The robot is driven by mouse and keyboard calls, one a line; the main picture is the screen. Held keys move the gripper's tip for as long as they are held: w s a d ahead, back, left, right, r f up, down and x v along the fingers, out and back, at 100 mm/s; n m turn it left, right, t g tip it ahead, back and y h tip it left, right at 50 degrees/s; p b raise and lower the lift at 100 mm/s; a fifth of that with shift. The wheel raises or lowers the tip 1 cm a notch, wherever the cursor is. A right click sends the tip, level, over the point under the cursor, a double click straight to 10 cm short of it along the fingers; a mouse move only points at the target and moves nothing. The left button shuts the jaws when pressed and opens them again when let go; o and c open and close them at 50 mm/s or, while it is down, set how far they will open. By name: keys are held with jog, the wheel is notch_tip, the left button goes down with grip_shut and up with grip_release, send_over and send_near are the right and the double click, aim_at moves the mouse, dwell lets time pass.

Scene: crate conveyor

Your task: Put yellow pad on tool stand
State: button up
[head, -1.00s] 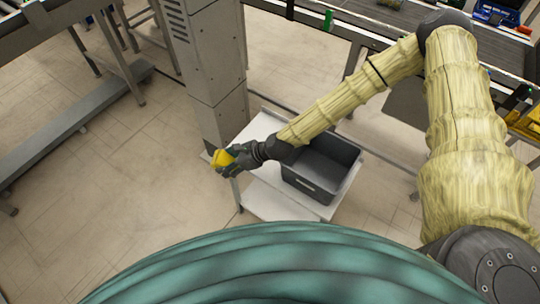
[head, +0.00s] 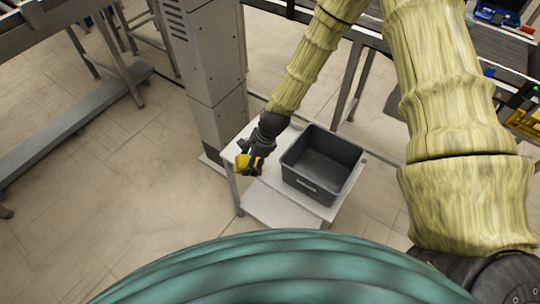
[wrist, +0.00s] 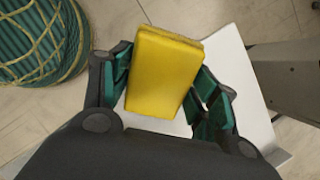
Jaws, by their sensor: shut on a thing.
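My gripper (head: 251,161) is shut on the yellow pad (head: 243,165) in the head view, at the left end of the white tool stand (head: 229,154). In the wrist view, the yellow pad (wrist: 163,70) sits between the two green-lined fingers of my gripper (wrist: 158,85). The white top of the stand (wrist: 229,65) shows behind and to the right of the pad. I cannot tell whether the pad touches the stand top or is held above it.
A dark grey open crate (head: 321,165) stands empty on the stand, right of my gripper. A grey column (head: 211,75) rises close behind the stand's left side. A conveyor (head: 475,45) is at the upper right.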

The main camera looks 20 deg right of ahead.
jog(key=w+d+r+h+b, duration=0.45)
jog(key=d+r, duration=0.25)
jog(key=d, duration=0.2)
jog(key=shift+g, duration=0.3)
jog(key=shift+w+a+f+p, duration=0.15)
jog(key=shift+f+p, duration=0.15)
jog(key=shift+f, duration=1.35)
jog(key=shift+w+f+p, duration=0.1)
jog(key=shift+f+p, duration=0.15)
jog(key=shift+f, duration=1.35)
jog(key=shift+w+a+f+p, duration=0.15)
jog(key=shift+f+p, duration=0.15)
jog(key=shift+f, duration=1.35)
jog(key=o, duration=0.9)
jog(key=shift+r, duration=0.15)
jog(key=shift+r+b, duration=0.65)
jog(key=shift+r, duration=5.25)
